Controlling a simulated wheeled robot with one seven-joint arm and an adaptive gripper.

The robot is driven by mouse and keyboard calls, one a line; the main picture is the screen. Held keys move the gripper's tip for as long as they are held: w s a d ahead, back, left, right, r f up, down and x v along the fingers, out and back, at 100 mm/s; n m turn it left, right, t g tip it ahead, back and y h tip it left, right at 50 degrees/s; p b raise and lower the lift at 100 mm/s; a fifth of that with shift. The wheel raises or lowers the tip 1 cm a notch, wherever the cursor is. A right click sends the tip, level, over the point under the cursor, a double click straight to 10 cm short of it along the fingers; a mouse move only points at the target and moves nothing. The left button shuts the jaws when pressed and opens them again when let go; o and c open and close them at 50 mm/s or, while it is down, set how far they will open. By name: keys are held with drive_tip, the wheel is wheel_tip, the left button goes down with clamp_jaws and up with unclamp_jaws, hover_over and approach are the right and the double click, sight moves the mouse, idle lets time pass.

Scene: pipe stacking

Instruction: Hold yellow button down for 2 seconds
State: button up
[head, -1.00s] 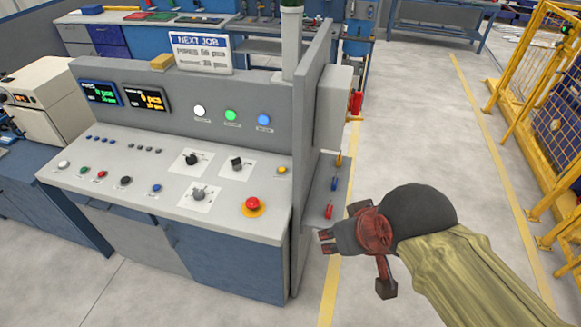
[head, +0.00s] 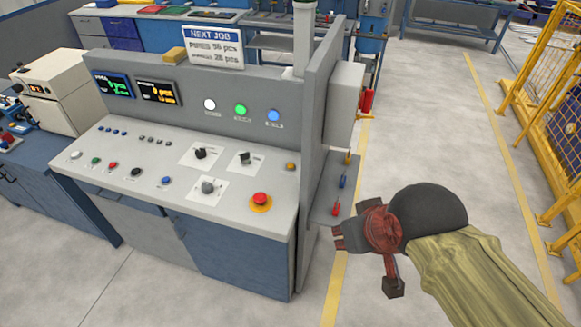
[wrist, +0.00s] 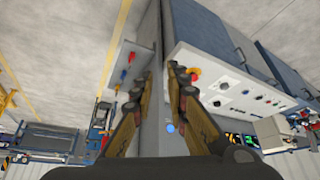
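The yellow button (head: 290,166) is small and sits at the right end of the sloping grey console (head: 115,180), behind the red mushroom button (head: 260,199) on its yellow ring. My gripper (head: 338,238) is to the right of the console, beyond its grey side wall, apart from the button. In the wrist view, the two fingers of my gripper (wrist: 160,75) are apart with nothing between them. The red mushroom button (wrist: 194,74) shows just right of the right finger. I cannot make out the yellow button there.
The tall side wall (head: 312,180) stands between my gripper and the console top. A side shelf with red and blue levers (head: 336,209) is close to my fingertips. Yellow fencing (head: 530,110) stands at the right. Open floor lies in front of the console.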

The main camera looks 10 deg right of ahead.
clamp_jaws()
idle(1.2)
